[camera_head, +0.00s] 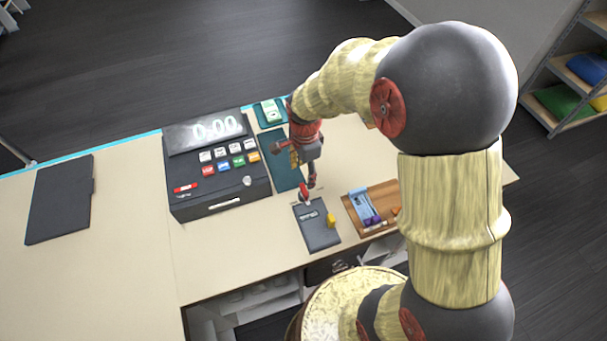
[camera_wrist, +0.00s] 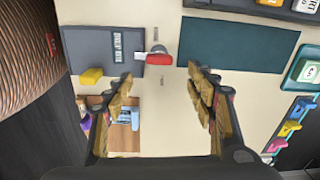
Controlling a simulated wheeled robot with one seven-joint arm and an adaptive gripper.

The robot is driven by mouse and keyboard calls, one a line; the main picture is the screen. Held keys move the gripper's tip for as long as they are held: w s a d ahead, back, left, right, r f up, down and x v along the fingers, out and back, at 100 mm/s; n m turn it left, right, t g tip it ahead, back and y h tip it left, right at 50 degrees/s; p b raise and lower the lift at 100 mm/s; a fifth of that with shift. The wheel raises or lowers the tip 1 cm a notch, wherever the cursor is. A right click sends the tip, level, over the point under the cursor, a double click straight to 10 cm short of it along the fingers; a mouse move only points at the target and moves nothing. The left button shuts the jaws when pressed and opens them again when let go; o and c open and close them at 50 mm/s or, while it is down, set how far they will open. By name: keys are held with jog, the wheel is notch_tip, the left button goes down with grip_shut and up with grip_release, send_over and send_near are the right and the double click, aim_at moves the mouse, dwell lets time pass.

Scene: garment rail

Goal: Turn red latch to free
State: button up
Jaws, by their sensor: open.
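The red latch (camera_head: 304,190) sits at the top edge of a dark grey flat box (camera_head: 319,230) on the counter. In the wrist view the red latch (camera_wrist: 158,59) has a pale metal part beside it and lies at the right edge of the grey box (camera_wrist: 103,42). My gripper (camera_head: 309,170) is above the counter by the latch. In the wrist view my gripper (camera_wrist: 162,82) is open, its two fingers spread to either side of the latch's line, with nothing between them. From these views I cannot tell contact with the latch.
A yellow block (camera_head: 331,220) rests on the grey box. A black cash register (camera_head: 217,165) stands left, a dark green mat (camera_head: 283,165) beside it. A wooden tray (camera_head: 352,207) with blue and purple items lies right. The counter left of the register is mostly clear around a dark folder (camera_head: 60,198).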

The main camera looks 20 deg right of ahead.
aim_at(304, 188)
jog(key=shift+w+f+m+p, duration=0.2)
jog(key=shift+f+m+p, duration=0.15)
jog(key=shift+f+m, duration=0.25)
jog(key=shift+f, duration=4.05)
jog(key=shift+s, duration=0.1)
jog(key=shift+c, duration=0.3)
jog(key=c, duration=1.1)
